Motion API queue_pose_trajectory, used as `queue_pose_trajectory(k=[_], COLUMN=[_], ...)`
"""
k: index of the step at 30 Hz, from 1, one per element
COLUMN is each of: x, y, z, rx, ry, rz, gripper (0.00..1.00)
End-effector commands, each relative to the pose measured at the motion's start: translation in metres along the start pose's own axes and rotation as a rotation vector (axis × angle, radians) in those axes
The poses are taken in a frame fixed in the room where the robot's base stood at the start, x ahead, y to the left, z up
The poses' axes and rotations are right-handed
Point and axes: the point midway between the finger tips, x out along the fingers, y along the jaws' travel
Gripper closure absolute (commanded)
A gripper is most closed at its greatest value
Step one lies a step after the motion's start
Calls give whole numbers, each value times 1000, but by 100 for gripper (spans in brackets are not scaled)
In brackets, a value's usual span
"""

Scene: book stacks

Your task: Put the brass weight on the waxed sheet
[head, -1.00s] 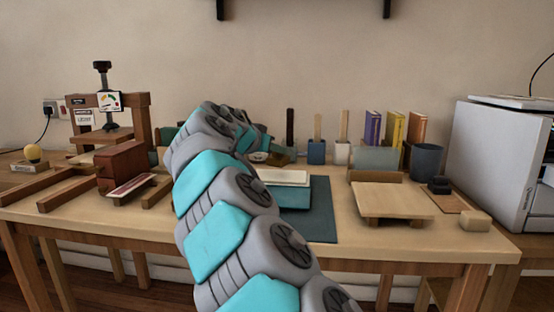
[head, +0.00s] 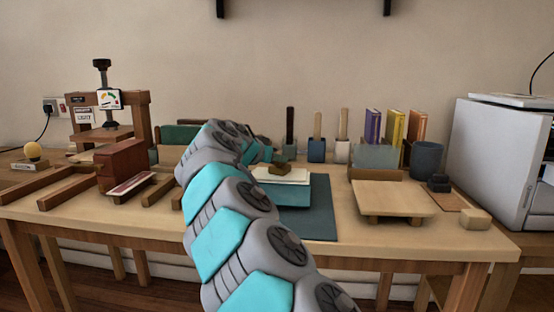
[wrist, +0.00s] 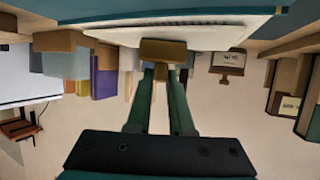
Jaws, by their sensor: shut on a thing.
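The brass weight (head: 281,168), a small brownish-gold block, is at the pale waxed sheet (head: 290,178), near its back edge. The sheet lies on a teal book (head: 290,196) on a dark mat (head: 322,215). My gripper (wrist: 163,68) is shut on the brass weight (wrist: 163,50), its two dark green fingers meeting the block. In the inverted wrist view the weight overlaps the edge of the waxed sheet (wrist: 215,34). I cannot tell whether it touches the sheet or hovers just above. My arm hides part of the mat's left side.
A wooden press (head: 103,100) and a reddish-brown block (head: 121,163) stand at the left. Brush pots (head: 316,150) and upright books (head: 396,130) stand behind. A low wooden stand (head: 394,198) and dark cup (head: 427,158) are at the right. The mat's front right is clear.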

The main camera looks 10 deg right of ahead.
Motion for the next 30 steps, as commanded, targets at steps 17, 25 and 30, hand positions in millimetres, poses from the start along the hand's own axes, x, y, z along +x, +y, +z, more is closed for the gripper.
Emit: queue_pose_trajectory(k=[17, 25, 30], x=[0, -1, -24], y=[0, 0, 0], z=[1, -3, -2], rx=[0, 0, 0], ry=[1, 1, 4], rz=[0, 1, -1], gripper=[50, 50, 50])
